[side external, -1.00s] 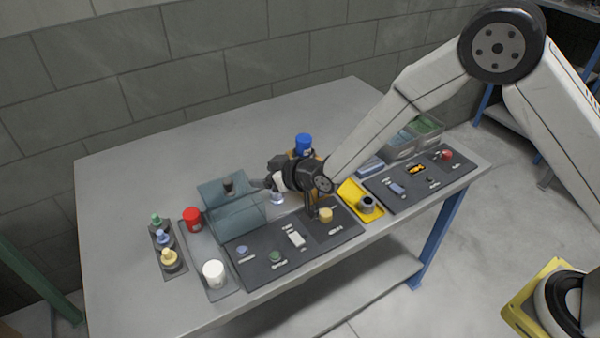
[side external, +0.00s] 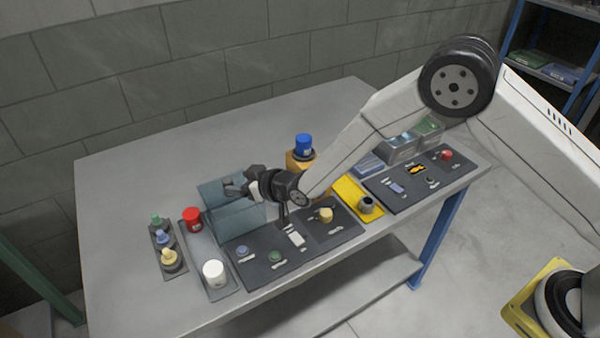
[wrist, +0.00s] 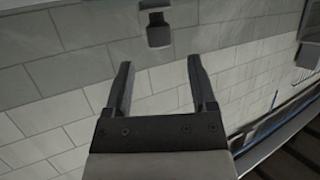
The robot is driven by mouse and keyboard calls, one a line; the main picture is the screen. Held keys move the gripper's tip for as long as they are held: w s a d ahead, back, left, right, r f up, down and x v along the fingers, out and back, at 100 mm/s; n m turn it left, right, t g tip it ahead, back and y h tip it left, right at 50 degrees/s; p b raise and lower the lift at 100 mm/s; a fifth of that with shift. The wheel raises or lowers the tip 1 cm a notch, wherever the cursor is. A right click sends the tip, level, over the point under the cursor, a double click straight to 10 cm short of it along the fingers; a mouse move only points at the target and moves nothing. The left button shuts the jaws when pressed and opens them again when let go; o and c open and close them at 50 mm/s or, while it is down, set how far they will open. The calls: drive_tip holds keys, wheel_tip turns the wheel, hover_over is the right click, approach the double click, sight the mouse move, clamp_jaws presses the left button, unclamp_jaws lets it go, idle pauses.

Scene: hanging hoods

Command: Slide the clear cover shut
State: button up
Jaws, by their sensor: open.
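The clear cover (side external: 222,222) is a bluish see-through hood with an upright rear panel, over the left part of the work area. My gripper (side external: 232,189) is in front of its upper part in the side view, pointing left. In the wrist view my gripper (wrist: 160,66) is open, with nothing between its fingers. I cannot tell whether the fingers touch the cover.
A dark panel (side external: 262,275) with small parts lies in front. The table's back left is clear.

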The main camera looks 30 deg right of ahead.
sight(230, 181)
drive_tip(key=shift+x, duration=2.65)
clamp_jaws()
